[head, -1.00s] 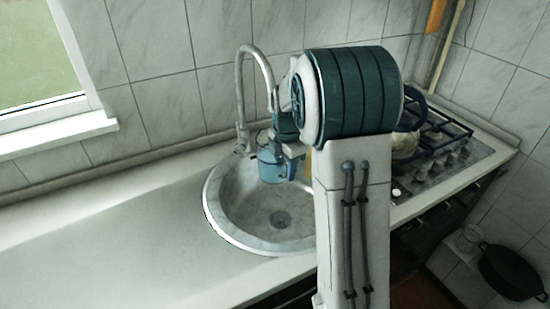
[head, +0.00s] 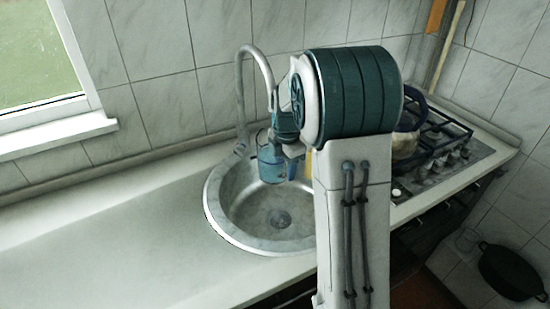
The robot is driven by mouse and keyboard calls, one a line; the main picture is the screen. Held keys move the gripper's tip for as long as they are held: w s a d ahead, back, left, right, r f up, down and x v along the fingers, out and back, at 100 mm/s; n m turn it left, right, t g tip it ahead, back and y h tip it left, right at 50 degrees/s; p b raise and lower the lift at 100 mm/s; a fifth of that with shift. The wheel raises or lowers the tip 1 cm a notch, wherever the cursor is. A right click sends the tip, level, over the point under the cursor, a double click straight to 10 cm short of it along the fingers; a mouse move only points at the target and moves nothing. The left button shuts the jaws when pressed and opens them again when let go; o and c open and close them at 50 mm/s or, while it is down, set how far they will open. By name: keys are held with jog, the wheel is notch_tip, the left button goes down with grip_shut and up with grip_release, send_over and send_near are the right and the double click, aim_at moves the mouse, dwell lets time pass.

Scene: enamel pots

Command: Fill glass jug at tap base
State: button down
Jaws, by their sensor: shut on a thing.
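The glass jug (head: 271,168) is clear bluish and hangs roughly upright over the round sink (head: 222,222), near its back. My gripper (head: 287,150) is shut on the jug at its right side. My arm hides most of the fingers. The curved tap (head: 240,95) rises at the back of the sink, and its spout end comes down just above the jug, close to my gripper. I cannot tell whether water runs or how full the jug is.
The counter (head: 110,235) left of the sink is clear. On the right stands a gas stove (head: 440,160) with a kettle (head: 405,145) on it, partly hidden by my arm. A dark pot (head: 510,272) is at the lower right. The tiled wall (head: 150,60) closes off the back.

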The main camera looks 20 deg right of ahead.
jog(key=shift+r, duration=0.1)
dwell(0.3)
jog(key=s+a+b, duration=0.2)
jog(key=s+a, duration=0.2)
jog(key=s, duration=0.4)
jog(key=shift+s+a, duration=0.2)
jog(key=shift+s, duration=0.1)
dwell(1.3)
